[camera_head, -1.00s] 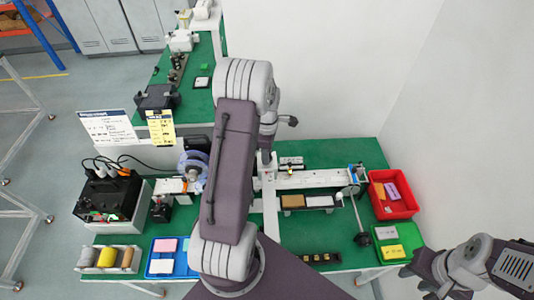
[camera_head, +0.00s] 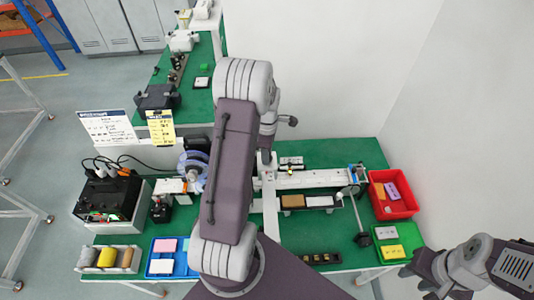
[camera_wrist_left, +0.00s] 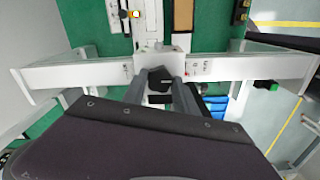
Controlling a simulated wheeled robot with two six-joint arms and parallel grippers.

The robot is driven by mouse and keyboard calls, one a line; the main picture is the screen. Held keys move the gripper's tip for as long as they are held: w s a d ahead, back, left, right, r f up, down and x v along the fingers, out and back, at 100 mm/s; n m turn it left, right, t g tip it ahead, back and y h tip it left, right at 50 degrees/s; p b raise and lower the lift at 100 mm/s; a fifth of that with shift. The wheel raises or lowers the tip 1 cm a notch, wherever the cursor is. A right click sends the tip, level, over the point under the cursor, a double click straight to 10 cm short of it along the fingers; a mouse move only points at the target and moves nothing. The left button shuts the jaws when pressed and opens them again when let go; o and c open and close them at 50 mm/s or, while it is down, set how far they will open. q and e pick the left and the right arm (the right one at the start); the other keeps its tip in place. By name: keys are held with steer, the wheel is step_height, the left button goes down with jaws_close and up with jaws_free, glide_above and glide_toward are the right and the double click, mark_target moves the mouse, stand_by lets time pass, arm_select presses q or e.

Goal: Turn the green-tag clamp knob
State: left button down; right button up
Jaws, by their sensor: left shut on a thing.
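My left gripper (camera_wrist_left: 157,92) shows in the left wrist view with two grey fingers closed on a dark knob (camera_wrist_left: 159,76). The knob sits at a white block on the crossing of two white rails (camera_wrist_left: 80,73). I cannot see a green tag on the knob. In the head view my left arm covers the knob and most of this gripper. My right gripper (camera_head: 416,272) is at the lower right in the head view, apart from the bench, and its fingers are too unclear to judge.
The green bench (camera_head: 325,232) bears a red bin (camera_head: 408,207), a green tray (camera_head: 413,242), a blue tray (camera_head: 152,268) and a black box (camera_head: 108,192). A thin post (camera_head: 356,215) stands right of the rails. A white wall (camera_head: 310,60) rises behind.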

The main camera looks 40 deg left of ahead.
arm_select(q)
steer(key=c, duration=1)
jaws_free()
steer(key=shift+o, duration=0.2)
step_height(320, 180, up, 9)
steer(key=b, duration=0.2)
